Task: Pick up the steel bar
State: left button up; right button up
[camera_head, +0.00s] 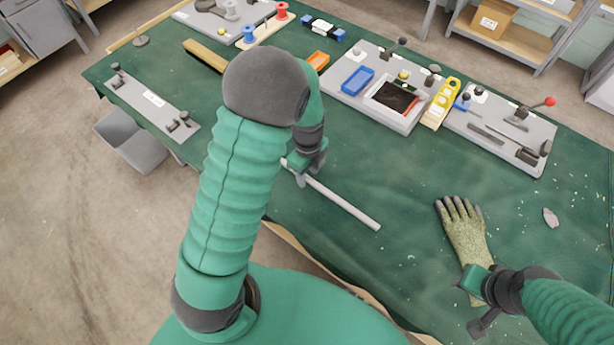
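The steel bar (345,205) is a thin, light grey rod lying slantwise over the green table in the middle of the camera_head view. My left gripper (298,172) is at the bar's upper left end, and a short tip of the bar shows past it. The gripper's fingers are small and partly hidden, so I cannot tell whether they are closed on the bar. My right gripper (478,301) is at the lower right, fingers spread apart and empty, beside the cuff of a glove and away from the bar.
A work glove (464,234) lies right of the bar. Fixture plates (330,82) with a blue tray (357,80), a yellow holder (441,103) and tools stand along the back. Another plate (140,98) is at the left. The green table (400,175) is clear around the bar's right end.

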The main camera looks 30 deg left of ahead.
pick_arm(q)
jog(key=shift+r, duration=0.1)
jog(key=shift+c, duration=0.3)
jog(key=shift+s, duration=0.1)
jog(key=shift+c, duration=1.1)
jog(key=shift+a+f, duration=0.2)
jog(key=shift+a, duration=0.55)
grip_shut()
jog(key=shift+d+r, duration=0.1)
jog(key=shift+d, duration=0.3)
jog(key=shift+a, duration=0.2)
